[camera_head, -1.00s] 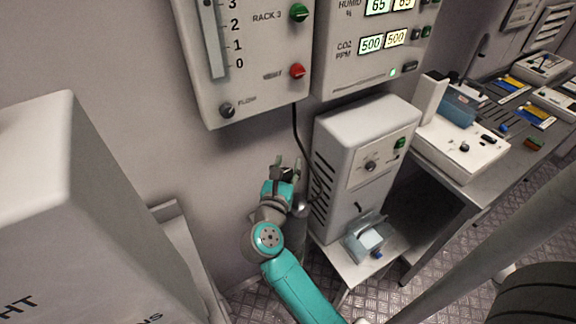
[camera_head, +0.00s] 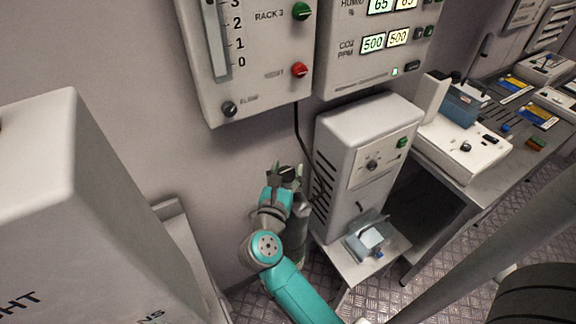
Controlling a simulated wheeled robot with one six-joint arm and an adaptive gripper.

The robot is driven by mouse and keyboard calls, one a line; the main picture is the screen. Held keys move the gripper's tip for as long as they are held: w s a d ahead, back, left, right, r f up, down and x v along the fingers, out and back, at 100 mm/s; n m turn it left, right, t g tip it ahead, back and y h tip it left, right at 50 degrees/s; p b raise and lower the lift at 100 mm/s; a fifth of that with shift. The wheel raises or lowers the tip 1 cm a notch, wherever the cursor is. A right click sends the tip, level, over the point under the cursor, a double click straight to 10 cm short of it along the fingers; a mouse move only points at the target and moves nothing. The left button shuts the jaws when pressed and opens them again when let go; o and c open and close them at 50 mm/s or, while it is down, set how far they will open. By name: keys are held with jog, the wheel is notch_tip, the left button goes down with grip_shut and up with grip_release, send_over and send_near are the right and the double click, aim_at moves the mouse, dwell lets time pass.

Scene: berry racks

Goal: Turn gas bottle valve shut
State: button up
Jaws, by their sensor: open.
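My gripper (camera_head: 286,170) is on the teal arm, low in front of the wall, left of the white box unit. Its fingers are open and point up and away. A grey gas bottle (camera_head: 301,236) stands upright behind and right of my arm, partly covered by it. A small dark part sits between or just behind the fingers; I cannot tell whether it is the bottle's valve or part of my gripper. The valve cannot be made out clearly, and no contact can be confirmed.
The white box unit (camera_head: 366,150) with a knob stands on a low stand (camera_head: 341,268), close right of the gripper. A wall panel (camera_head: 249,70) with knobs hangs above, with a dark cable (camera_head: 297,130) below it. A large pale cabinet (camera_head: 60,220) fills the left.

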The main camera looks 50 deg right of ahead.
jog(key=v, duration=1)
dwell(0.4)
jog(key=s+a+r+n+t+y, duration=0.1)
jog(key=s+r+n+t+y, duration=0.1)
jog(key=s+n+t, duration=0.75)
jog(key=s+a+r+n+t+y, duration=0.2)
jog(key=s+n, duration=0.2)
jog(key=n, duration=1)
jog(key=s+a+f+n+g+y, duration=0.2)
jog(key=s+a+f+n+y, duration=0.2)
jog(key=s+n, duration=0.3)
jog(key=s+a+f+n+g+y, duration=0.3)
jog(key=s+f+n+y, duration=0.4)
jog(key=n, duration=1)
jog(key=shift+s+a+g+y, duration=0.3)
jog(key=shift+s+a+g, duration=0.05)
jog(key=shift+s, duration=0.05)
jog(key=shift+r+n, duration=0.1)
jog(key=shift+n, duration=0.15)
